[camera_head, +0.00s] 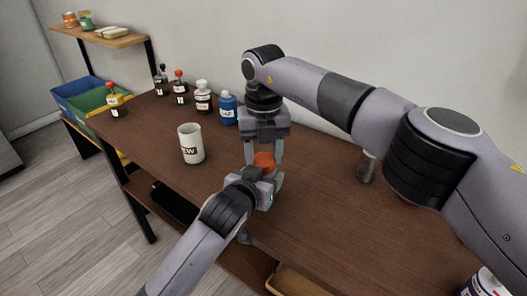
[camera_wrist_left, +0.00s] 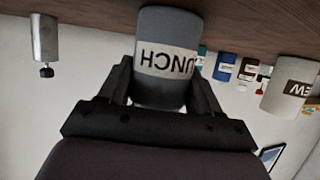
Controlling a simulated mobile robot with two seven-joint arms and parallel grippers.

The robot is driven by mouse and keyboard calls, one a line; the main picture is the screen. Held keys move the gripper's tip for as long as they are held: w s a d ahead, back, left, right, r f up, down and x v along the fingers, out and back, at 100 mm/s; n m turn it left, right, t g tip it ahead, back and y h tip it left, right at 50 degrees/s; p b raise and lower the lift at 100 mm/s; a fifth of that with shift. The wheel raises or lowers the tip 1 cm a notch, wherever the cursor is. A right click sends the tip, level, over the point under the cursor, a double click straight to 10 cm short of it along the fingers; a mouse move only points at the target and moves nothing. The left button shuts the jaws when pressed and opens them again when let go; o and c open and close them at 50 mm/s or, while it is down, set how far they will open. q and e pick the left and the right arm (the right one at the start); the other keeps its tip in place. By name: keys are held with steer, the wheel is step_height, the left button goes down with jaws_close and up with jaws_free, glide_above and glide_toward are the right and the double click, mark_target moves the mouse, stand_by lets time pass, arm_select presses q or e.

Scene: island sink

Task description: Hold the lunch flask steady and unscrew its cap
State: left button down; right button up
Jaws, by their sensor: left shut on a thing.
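The lunch flask stands upright on the table, its grey body (camera_wrist_left: 168,30) with a white LUNCH label showing upside down in the left wrist view. My left gripper (camera_wrist_left: 165,85) is shut on the flask body, one finger on each side. In the head view the left gripper (camera_head: 264,188) hides most of the body. The orange cap (camera_head: 264,159) shows on top of the flask. My right gripper (camera_head: 264,155) points down from above, its two fingers on either side of the cap; whether they touch it I cannot tell.
A white mug (camera_head: 191,144) stands left of the flask. A blue bottle (camera_head: 228,108), a white-capped bottle (camera_head: 203,97) and red-topped bottles (camera_head: 180,88) stand along the back. A metal cylinder (camera_head: 367,167) stands to the right.

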mark_target(264, 159)
steer(key=shift+n, duration=1.1)
steer(key=shift+r, duration=0.25)
steer(key=shift+r, duration=0.9)
steer(key=shift+r, duration=2)
arm_select(q)
steer(key=shift+c, duration=0.7)
jaws_free()
